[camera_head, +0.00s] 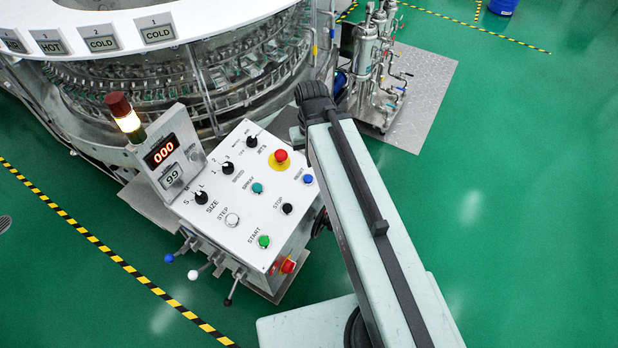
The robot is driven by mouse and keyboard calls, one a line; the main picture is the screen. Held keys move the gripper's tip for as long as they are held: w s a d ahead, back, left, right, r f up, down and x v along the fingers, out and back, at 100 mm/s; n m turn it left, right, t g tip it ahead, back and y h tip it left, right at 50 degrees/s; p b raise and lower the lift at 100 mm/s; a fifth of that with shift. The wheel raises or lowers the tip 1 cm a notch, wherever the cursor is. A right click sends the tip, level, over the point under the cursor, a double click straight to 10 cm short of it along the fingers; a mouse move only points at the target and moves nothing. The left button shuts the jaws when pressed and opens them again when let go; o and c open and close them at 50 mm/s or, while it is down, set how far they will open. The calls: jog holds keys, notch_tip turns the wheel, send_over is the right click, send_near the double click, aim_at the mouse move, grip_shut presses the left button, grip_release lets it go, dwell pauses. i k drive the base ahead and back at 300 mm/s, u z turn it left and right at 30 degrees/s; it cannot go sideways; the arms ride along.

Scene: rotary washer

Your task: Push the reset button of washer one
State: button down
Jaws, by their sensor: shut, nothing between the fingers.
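The washer's white sloping control panel (240,195) stands left of my arm. A blue button (308,179) sits near its right edge, with a small label beside it that seems to read RESET. My arm's upper end passes close to the right of this button, and the button is uncovered in this view. Other controls include a red emergency button (281,156) on a yellow disc, a black STOP button (287,208), a green START button (263,241) and a teal button (257,188). My gripper cannot be made out; it is hidden behind my arm or out of view.
The round washer (180,75) with numbered HOT and COLD signs fills the upper left. A display box (173,152) and lit signal lamp (124,117) rise at the panel's left. Levers (193,274) stick out below. Pumps (375,65) stand behind my arm. Green floor is free at right.

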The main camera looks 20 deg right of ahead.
aim_at(308, 179)
jog(key=z, duration=0.75)
jog(key=k, duration=1.75)
jog(key=u, duration=1.2)
jog(key=i, duration=1.55)
